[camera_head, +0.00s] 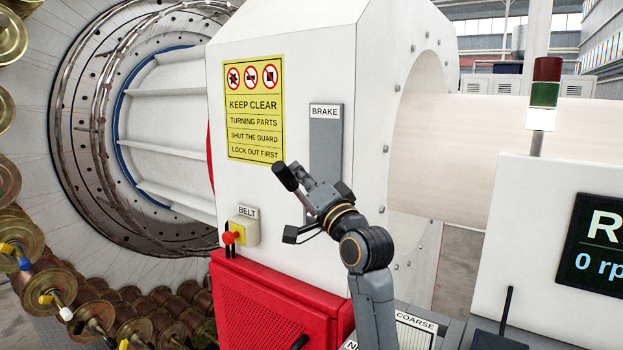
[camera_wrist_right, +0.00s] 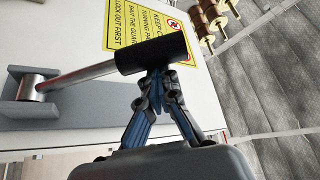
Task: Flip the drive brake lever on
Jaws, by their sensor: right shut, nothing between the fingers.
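The brake lever has a black grip (camera_head: 286,176) that points out to the left in front of the white housing. In the right wrist view I see its black grip (camera_wrist_right: 151,54), its bare metal rod (camera_wrist_right: 80,75) and its round pivot (camera_wrist_right: 38,88) on a grey plate. The grey plate (camera_head: 325,150) under the BRAKE label also shows in the head view. My right gripper (camera_head: 306,184) is shut and empty, with its fingertips (camera_wrist_right: 158,74) right at the black grip. I cannot tell whether they touch it. My left gripper is not in view.
A yellow warning sign (camera_head: 254,110) is left of the plate. A signal tower (camera_head: 543,95) and rpm display (camera_head: 597,245) stand right. Several spools (camera_head: 60,285) fill the lower left.

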